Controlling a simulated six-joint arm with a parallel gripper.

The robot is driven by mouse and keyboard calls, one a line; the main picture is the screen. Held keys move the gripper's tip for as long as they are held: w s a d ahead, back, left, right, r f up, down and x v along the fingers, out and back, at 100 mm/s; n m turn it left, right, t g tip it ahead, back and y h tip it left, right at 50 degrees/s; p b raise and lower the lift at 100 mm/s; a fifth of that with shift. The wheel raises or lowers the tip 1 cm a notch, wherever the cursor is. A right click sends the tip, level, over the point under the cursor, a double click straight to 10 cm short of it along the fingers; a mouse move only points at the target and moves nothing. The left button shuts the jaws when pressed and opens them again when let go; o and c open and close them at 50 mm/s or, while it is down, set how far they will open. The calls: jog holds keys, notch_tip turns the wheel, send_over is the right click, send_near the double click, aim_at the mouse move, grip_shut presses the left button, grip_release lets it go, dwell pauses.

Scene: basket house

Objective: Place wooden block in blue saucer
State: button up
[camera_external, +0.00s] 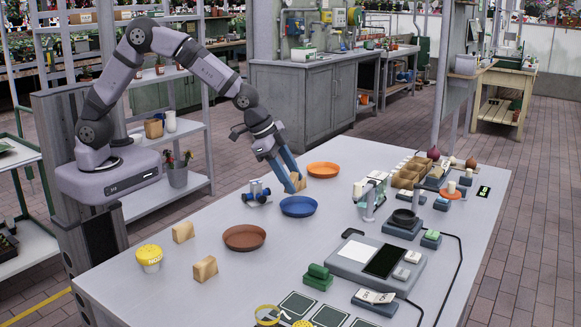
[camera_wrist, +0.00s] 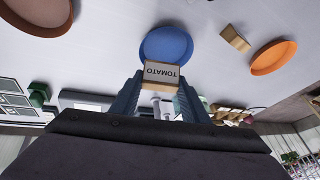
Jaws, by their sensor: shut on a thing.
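In the external view my gripper (camera_external: 292,180) points down just behind the blue saucer (camera_external: 298,207), which looks empty. A wooden piece (camera_external: 299,183) shows at the fingertips there; I cannot tell whether it is the held block. Another wooden block (camera_wrist: 235,38) lies between the blue and orange saucers in the wrist view.
An orange saucer (camera_external: 323,170) lies behind the blue one and a brown saucer (camera_external: 245,238) in front-left. Two wooden blocks (camera_external: 183,232) (camera_external: 205,268), a yellow-lidded tub (camera_external: 149,258) and a blue fitting (camera_external: 256,192) stand on the left. Equipment including a scale (camera_external: 375,262) crowds the right.

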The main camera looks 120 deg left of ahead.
jog(key=shift+m, duration=0.3)
jog(key=w+d+f+b, duration=0.2)
jog(key=f, duration=0.1)
jog(key=shift+w+f, duration=0.2)
jog(key=shift+w, duration=0.15)
jog(key=shift+t+h, duration=0.4)
jog(key=shift+t, duration=0.2)
jog(key=w+b, duration=0.2)
jog(key=w, duration=0.1)
jog(key=w+b, duration=0.1)
jog(key=b, duration=0.1)
jog(key=shift+w+d+r, duration=0.2)
jog(key=shift+w+r, duration=0.05)
jog(key=shift+w, duration=0.1)
jog(key=shift+a+r+n, duration=0.4)
jog(key=shift+r+n, duration=0.1)
jog(key=shift+r, duration=0.05)
jog(key=s+a+r+n+g+y, duration=0.2)
jog(key=a+r+n+y, duration=0.1)
jog(key=r+n, duration=0.15)
jog(key=n+g+y, duration=0.1)
jog(key=n+g, duration=0.2)
jog(key=n, duration=0.7)
send_over(303, 206)
jog(key=d, duration=0.3)
jog(key=shift+a+r, duration=0.15)
jog(key=shift+f+p, duration=0.45)
jog(key=shift+f, duration=4.6)
jog(key=shift+f, duration=0.15)
